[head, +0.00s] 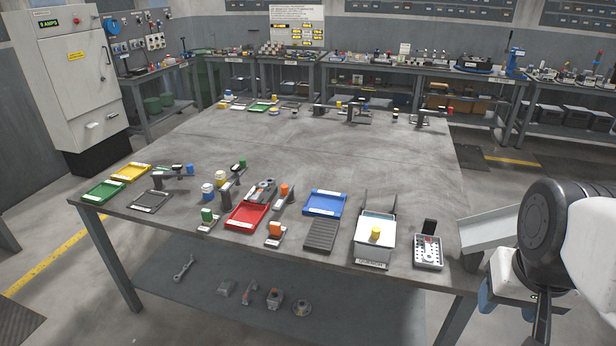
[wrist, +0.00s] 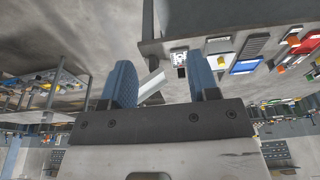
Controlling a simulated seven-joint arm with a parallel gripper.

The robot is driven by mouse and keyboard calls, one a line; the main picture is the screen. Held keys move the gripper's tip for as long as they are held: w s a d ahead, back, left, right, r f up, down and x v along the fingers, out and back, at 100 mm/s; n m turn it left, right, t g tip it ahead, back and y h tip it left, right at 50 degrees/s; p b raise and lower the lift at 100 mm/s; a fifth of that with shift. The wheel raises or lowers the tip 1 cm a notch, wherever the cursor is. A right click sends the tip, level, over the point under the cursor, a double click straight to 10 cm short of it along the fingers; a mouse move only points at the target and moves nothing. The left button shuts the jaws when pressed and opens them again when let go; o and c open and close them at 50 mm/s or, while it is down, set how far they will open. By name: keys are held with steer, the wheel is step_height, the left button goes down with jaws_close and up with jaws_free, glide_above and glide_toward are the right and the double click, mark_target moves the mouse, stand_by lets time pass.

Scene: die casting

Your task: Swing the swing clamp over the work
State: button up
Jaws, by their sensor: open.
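My gripper (head: 507,303) is at the lower right in the head view, beyond the table's right edge. In the wrist view its two blue fingers (wrist: 162,80) are spread apart with nothing held between them. A grey post with an arm and a green-tipped end (head: 229,187) stands further right. I cannot tell which of these is the swing clamp. Both are far left of my gripper and small in view.
The table (head: 300,140) is clear in its middle. Along its front stand a red tray (head: 246,216), a blue tray (head: 325,204), a white box with a yellow knob (head: 374,250) and a perforated block (head: 428,254). A pale chute (head: 497,228) juts from the right edge near my gripper.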

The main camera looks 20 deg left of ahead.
steer(key=w+a+r, duration=0.2)
steer(key=w+a, duration=0.2)
steer(key=w, duration=0.5)
steer(key=w+a+r, duration=0.2)
steer(key=w+a, duration=0.1)
steer(key=w, duration=0.5)
steer(key=n+g, duration=0.2)
steer(key=g, duration=0.1)
glide_above(284, 186)
steer(key=f, duration=2.1)
steer(key=shift+d, duration=0.35)
steer(key=shift+w+a+f, duration=0.1)
steer(key=shift+a+f, duration=0.2)
steer(key=shift+a, duration=0.05)
steer(key=shift+f, duration=0.1)
steer(key=shift+f, duration=3.8)
